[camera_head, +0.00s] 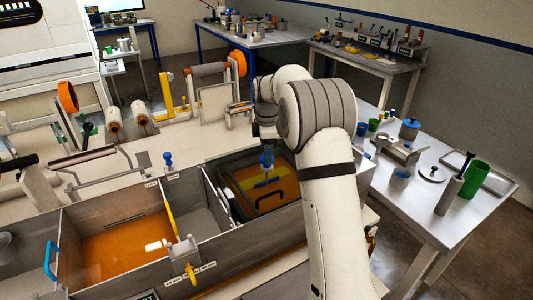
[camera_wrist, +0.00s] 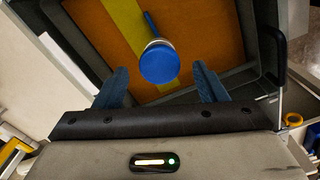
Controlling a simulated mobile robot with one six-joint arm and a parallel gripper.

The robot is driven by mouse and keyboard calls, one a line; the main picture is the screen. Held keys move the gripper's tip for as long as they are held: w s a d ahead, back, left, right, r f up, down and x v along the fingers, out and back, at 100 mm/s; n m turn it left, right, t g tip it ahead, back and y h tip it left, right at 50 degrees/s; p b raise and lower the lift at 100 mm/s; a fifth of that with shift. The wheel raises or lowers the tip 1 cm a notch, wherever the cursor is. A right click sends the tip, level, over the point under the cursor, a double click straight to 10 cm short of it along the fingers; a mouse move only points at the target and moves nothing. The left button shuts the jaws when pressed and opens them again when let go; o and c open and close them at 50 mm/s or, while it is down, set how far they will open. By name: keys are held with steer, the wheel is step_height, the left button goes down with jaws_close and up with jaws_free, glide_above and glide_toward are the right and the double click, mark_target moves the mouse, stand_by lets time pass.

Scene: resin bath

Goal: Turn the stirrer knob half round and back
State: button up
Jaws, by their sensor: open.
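The stirrer knob (camera_wrist: 160,64) is a round blue cap on a pale collar and stem, above the orange resin in the wrist view. My gripper (camera_wrist: 161,76) is open, with one blue finger to each side of the knob in that view. A gap shows between the knob and each finger; I cannot tell how far the fingertips reach along it. In the head view my gripper (camera_head: 267,158) points down over the right-hand resin bath (camera_head: 283,200). My arm and gripper partly hide that spot, and I cannot clearly separate the knob from the fingers there.
A black handle (camera_wrist: 273,50) stands at the right in the wrist view. In the head view, a larger orange bath (camera_head: 120,245) lies left, with a yellow lever (camera_head: 170,212) beside it. Another blue knob (camera_head: 168,159) stands behind. A side table (camera_head: 405,220) holds cups and tools.

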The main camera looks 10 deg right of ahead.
steer(key=shift+f, duration=0.85)
steer(key=shift+c, duration=0.5)
steer(key=c, duration=0.9)
